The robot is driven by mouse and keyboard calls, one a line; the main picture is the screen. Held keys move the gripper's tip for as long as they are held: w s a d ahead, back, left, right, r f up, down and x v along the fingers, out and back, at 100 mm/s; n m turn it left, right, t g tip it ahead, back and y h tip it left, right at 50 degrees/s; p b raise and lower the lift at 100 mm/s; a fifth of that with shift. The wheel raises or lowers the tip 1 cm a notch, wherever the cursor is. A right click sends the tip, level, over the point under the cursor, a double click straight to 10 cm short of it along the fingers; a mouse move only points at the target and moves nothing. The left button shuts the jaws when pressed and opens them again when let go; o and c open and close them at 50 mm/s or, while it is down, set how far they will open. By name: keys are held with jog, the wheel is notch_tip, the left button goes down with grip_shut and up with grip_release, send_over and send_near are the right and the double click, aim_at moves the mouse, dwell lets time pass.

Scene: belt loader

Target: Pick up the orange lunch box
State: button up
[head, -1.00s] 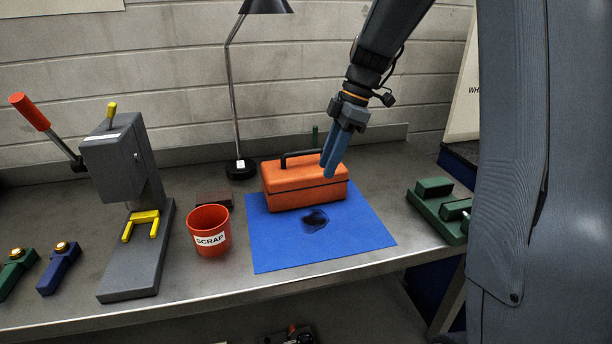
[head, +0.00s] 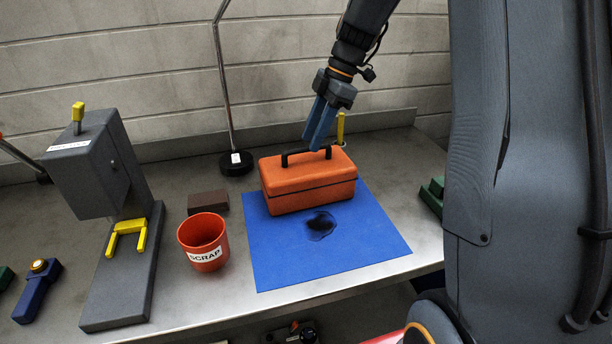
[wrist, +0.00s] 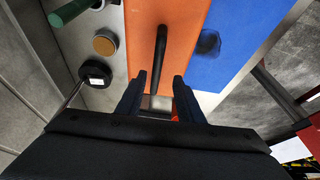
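The orange lunch box (head: 309,184) stands upright on the back part of a blue mat (head: 290,262), with a dark handle on its lid. In the wrist view the orange lid (wrist: 172,40) fills the upper middle, and the black handle (wrist: 160,62) runs between the lines of my two fingers. My gripper (head: 319,146) is over the lid at the right end of the handle, fingers pointing down. In the wrist view my gripper (wrist: 162,80) is open, with a clear gap between the fingertips. I cannot tell whether the fingers touch the handle.
A red scrap bucket (head: 203,242) and a brown block (head: 208,203) stand left of the mat. A grey press (head: 120,250) is further left. A lamp base (head: 236,163) and a yellow upright (head: 340,128) are behind the box. A dark stain (head: 320,224) marks the mat.

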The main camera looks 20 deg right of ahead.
aim_at(307, 171)
jog(key=shift+w+d+p+x, duration=0.15)
jog(key=shift+p+x, duration=0.45)
jog(key=shift+x, duration=0.65)
jog(key=shift+w+d+p+x, duration=0.15)
jog(key=shift+p+x, duration=0.45)
jog(key=shift+x, duration=0.65)
jog(key=shift+a, duration=0.1)
grip_shut()
